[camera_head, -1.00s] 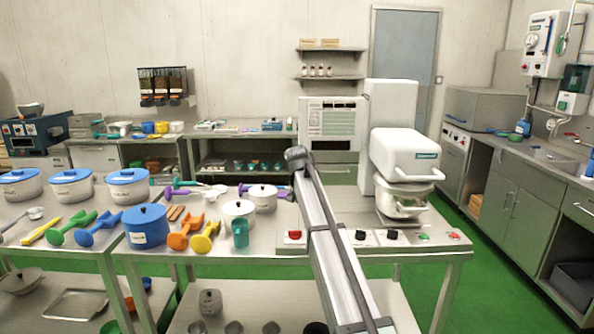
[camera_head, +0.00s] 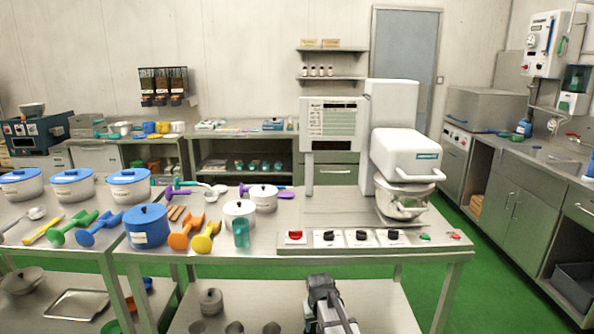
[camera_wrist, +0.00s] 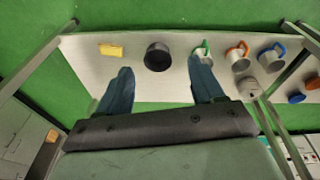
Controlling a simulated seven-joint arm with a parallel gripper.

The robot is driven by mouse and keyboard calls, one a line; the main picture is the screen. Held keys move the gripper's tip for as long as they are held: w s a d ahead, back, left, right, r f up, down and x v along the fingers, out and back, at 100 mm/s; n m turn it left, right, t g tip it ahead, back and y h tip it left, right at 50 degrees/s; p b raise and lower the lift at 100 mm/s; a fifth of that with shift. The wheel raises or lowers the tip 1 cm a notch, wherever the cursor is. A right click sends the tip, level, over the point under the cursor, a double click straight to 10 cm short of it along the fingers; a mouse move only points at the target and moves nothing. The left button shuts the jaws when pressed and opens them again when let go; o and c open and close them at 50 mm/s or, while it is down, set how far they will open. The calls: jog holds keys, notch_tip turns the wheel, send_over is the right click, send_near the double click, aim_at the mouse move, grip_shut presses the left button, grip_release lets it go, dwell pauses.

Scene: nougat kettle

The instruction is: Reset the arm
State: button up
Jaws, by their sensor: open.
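In the wrist view my gripper (camera_wrist: 160,92) is open, its two dark fingers spread wide with nothing between them. Beyond the fingers lies a light lower shelf with a black round pot (camera_wrist: 158,56), a yellow block (camera_wrist: 111,50) and a green-handled cup (camera_wrist: 202,50). In the head view only part of my arm (camera_head: 325,300) shows, low at the bottom edge in front of the metal table (camera_head: 350,208). The gripper's fingers cannot be made out there.
Several pots and scoops stand at the left. Green floor (camera_head: 480,290) is open at the right.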

jog(key=s+d+f+g, duration=0.3)
jog(key=s+f, duration=0.6)
jog(key=s, duration=0.7)
jog(key=s+d+f+m+g, duration=0.1)
jog(key=s+d+f+g, duration=0.2)
jog(key=s+f, duration=0.7)
jog(key=s+d+f+m+g, duration=0.1)
jog(key=s+d+f, duration=0.3)
jog(key=s+f, duration=0.6)
jog(key=s+g, duration=0.1)
jog(key=s, duration=1.2)
jog(key=shift+g, duration=0.4)
